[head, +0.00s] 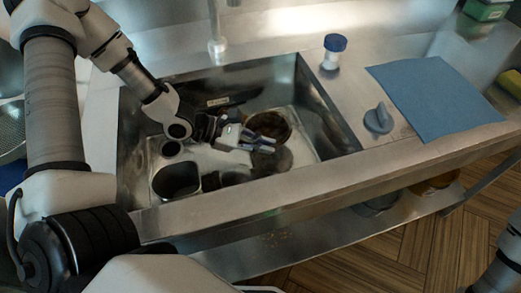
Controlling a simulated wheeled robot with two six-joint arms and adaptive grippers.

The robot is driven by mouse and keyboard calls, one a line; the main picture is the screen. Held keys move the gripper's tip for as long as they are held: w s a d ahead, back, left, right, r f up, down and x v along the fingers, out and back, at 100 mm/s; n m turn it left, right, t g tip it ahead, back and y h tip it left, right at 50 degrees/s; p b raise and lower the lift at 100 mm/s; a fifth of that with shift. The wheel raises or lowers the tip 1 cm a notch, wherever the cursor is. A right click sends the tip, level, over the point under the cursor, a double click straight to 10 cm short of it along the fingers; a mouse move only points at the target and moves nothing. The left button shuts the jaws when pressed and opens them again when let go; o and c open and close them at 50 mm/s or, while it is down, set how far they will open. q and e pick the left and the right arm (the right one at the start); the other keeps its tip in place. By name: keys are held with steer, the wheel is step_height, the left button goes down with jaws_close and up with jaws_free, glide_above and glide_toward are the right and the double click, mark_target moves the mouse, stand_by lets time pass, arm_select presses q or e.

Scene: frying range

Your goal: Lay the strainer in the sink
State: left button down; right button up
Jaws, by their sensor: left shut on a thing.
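The steel sink (335,125) is in the middle of the head view, with its basin open at the top. My left gripper (263,144) reaches down into the basin from the left and is shut on the strainer. What looks like the strainer's round grey mesh (281,160) shows just below and right of the fingertips, low in the basin. Its handle is mostly hidden by the fingers. I cannot tell whether the mesh touches the sink floor. My right gripper is out of view.
A brownish round vessel (270,122) lies in the basin behind the gripper, and a dark container (177,180) is at its front left. A tap (217,45) stands behind. A blue-lidded jar (333,52), a grey knob-like object (379,118) and a blue cloth (435,95) are on the right counter.

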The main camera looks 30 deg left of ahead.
arm_select(q)
step_height(320, 180, down, 3)
steer(key=shift+f+b, duration=0.15)
steer(key=shift+b, duration=0.45)
steer(key=shift+f, duration=0.15)
steer(key=c, duration=1.3)
jaws_free()
steer(key=shift+o, duration=0.2)
steer(key=p+v, duration=0.3)
steer(key=p, duration=0.2)
steer(key=p+v, duration=0.4)
steer(key=p, duration=0.2)
steer(key=shift+d+r, duration=0.1)
steer(key=shift+r, duration=0.35)
steer(key=shift+s+p, duration=0.15)
steer(key=shift+p, duration=0.3)
steer(key=shift+a+f, duration=0.25)
steer(key=shift+a, duration=0.05)
